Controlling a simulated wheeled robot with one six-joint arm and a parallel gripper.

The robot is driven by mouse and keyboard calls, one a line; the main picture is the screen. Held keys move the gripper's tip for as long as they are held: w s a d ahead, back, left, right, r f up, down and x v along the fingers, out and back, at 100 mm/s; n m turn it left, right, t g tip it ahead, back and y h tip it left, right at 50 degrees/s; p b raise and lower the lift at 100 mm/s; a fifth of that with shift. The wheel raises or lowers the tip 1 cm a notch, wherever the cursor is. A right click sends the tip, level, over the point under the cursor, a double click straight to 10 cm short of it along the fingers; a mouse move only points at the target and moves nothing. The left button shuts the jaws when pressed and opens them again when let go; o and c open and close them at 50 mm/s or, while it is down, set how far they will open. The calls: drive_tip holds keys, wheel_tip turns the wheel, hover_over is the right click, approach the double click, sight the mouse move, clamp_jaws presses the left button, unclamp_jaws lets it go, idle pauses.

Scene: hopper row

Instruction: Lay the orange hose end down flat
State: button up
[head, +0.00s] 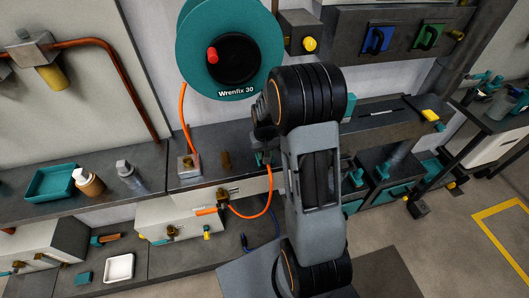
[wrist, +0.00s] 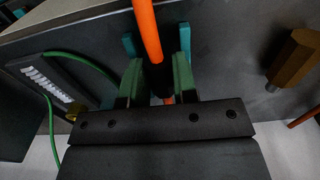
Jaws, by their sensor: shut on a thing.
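An orange hose (head: 270,188) loops up from a brass fitting (head: 223,195) on the bench front to my gripper (head: 264,158). In the wrist view my gripper (wrist: 160,85) has its green fingers closed on the dark collar of the orange hose end (wrist: 148,30). The orange hose runs up out of the picture from between the fingers. The tip of the hose end is mostly hidden by the fingers and the gripper body. In the head view my arm hides part of the space around it.
A teal reel (head: 230,48) hangs on the wall, with another orange hose stretch (head: 184,115) running down to a block (head: 188,166) on the bench. A teal tray (head: 53,183) and bottles stand at the left. In the wrist view a brass fitting (wrist: 294,58) sits at right.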

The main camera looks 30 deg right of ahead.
drive_tip(key=shift+f+b, duration=0.35)
drive_tip(key=shift+f, duration=0.1)
drive_tip(key=shift+s+f, duration=0.2)
drive_tip(key=o, duration=0.7)
drive_tip(key=shift+o, duration=0.4)
drive_tip(key=shift+r, duration=0.1)
drive_tip(key=shift+o, duration=0.6)
drive_tip(key=r, duration=0.8)
drive_tip(key=shift+w+p, duration=0.2)
drive_tip(key=shift+p, duration=0.15)
drive_tip(key=r, duration=0.1)
drive_tip(key=s+a+r, duration=0.1)
drive_tip(key=shift+s+a+r, duration=0.1)
drive_tip(key=shift+a+r, duration=0.05)
drive_tip(key=shift+r, duration=0.15)
drive_tip(key=s+a+r+n+t, duration=0.1)
drive_tip(key=s+a+r, duration=0.2)
drive_tip(key=s, duration=0.4)
drive_tip(key=s+a+r+n+t, duration=0.1)
drive_tip(key=s+a+r+t, duration=0.1)
drive_tip(key=s+a+r, duration=0.2)
drive_tip(key=s+a, duration=0.1)
drive_tip(key=s, duration=0.2)
drive_tip(key=shift+s+r, duration=0.2)
drive_tip(key=shift+s, duration=0.1)
